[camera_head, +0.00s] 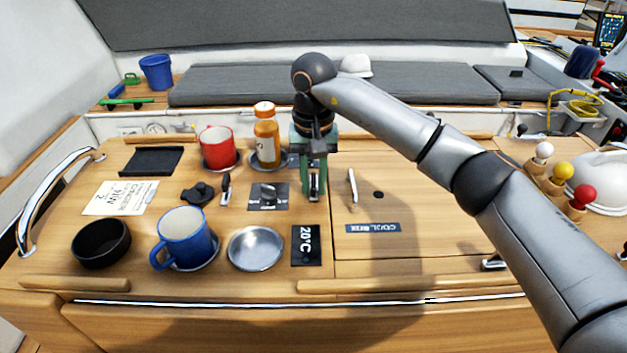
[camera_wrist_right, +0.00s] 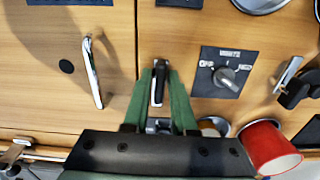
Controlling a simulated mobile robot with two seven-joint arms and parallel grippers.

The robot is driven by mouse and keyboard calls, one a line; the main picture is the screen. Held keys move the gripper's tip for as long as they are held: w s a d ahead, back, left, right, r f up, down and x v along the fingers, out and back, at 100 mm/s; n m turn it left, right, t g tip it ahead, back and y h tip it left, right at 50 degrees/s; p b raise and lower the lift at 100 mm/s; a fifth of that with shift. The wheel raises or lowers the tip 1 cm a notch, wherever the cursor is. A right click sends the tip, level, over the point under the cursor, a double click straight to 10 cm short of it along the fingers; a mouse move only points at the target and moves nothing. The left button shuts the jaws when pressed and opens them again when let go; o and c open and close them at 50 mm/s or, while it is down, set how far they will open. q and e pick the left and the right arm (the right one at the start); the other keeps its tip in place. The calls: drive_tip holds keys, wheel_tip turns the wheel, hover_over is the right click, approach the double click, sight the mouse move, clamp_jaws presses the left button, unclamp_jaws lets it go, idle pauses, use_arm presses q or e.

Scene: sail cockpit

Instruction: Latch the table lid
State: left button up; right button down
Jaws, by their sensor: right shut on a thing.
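The wooden table lid (camera_head: 420,225) with the "COOL BOX" label (camera_head: 373,228) lies flat and closed, level with the tabletop. My right gripper (camera_head: 314,194) points down at the lid's left seam. Its green fingers are shut on a small dark and chrome latch lever (camera_wrist_right: 159,83), which shows between the fingertips in the right wrist view. The latch's base is partly hidden by the fingers. A chrome handle (camera_head: 352,187) stands on the lid just right of the gripper; it also shows in the wrist view (camera_wrist_right: 92,72). My left gripper is not in view.
Left of the gripper are a rotary knob panel (camera_head: 268,196), a blue mug (camera_head: 184,238), a red mug (camera_head: 218,147), an orange-brown bottle (camera_head: 266,140) and a steel dish (camera_head: 255,248). Coloured-ball levers (camera_head: 563,172) stand at the right. The lid's surface is mostly clear.

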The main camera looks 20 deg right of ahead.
drive_tip(key=m, duration=0.4)
drive_tip(key=shift+r, duration=0.1)
drive_tip(key=m, duration=0.4)
drive_tip(key=shift+m+p, duration=0.3)
drive_tip(key=shift+p, duration=0.05)
drive_tip(key=m, duration=0.4)
drive_tip(key=shift+m, duration=0.3)
drive_tip(key=m, duration=0.4)
drive_tip(key=shift+m, duration=0.3)
drive_tip(key=c, duration=0.8)
unclamp_jaws()
drive_tip(key=shift+c, duration=0.2)
